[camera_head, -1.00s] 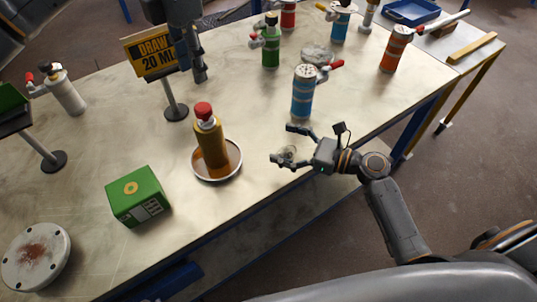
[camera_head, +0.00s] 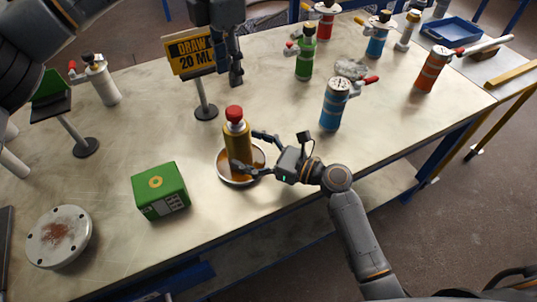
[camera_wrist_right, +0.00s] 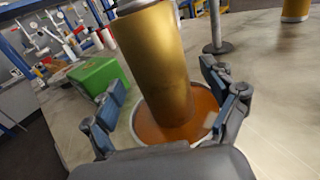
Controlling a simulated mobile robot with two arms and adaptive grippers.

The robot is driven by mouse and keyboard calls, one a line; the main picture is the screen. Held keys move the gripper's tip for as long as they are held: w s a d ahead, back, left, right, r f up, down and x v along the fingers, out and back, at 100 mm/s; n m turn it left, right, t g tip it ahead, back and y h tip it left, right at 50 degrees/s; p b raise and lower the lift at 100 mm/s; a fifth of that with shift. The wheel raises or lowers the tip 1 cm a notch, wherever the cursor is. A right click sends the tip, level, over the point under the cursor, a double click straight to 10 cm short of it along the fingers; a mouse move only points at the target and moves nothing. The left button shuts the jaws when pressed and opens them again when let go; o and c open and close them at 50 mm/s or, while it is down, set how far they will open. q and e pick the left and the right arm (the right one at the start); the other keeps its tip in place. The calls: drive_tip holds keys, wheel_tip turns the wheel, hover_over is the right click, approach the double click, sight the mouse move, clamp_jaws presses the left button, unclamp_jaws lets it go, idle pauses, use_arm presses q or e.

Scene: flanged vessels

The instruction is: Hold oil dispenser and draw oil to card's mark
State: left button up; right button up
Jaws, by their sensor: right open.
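The oil dispenser (camera_head: 238,145) is a gold bottle with a red cap, upright in a round dish (camera_head: 224,177) with amber liquid. In the right wrist view the gold body (camera_wrist_right: 160,60) stands between my right fingers, with the dish (camera_wrist_right: 207,122) below. My right gripper (camera_head: 252,155) is open around the lower body; contact is not clear. The card (camera_head: 190,52) reads "DRAW 20 ML" on a stand. My left gripper (camera_head: 236,78) hangs beside the card, pointing down; its finger opening is unclear, and nothing shows in it.
A green box (camera_head: 160,190) and a rusty flanged disc (camera_head: 58,236) are at the left front. A blue canister (camera_head: 334,105) and green bottle (camera_head: 305,58) stand behind right. A white bottle (camera_head: 103,82) is at left.

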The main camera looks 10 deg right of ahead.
drive_tip(key=shift+x, duration=1.2)
drive_tip(key=c, duration=1.6)
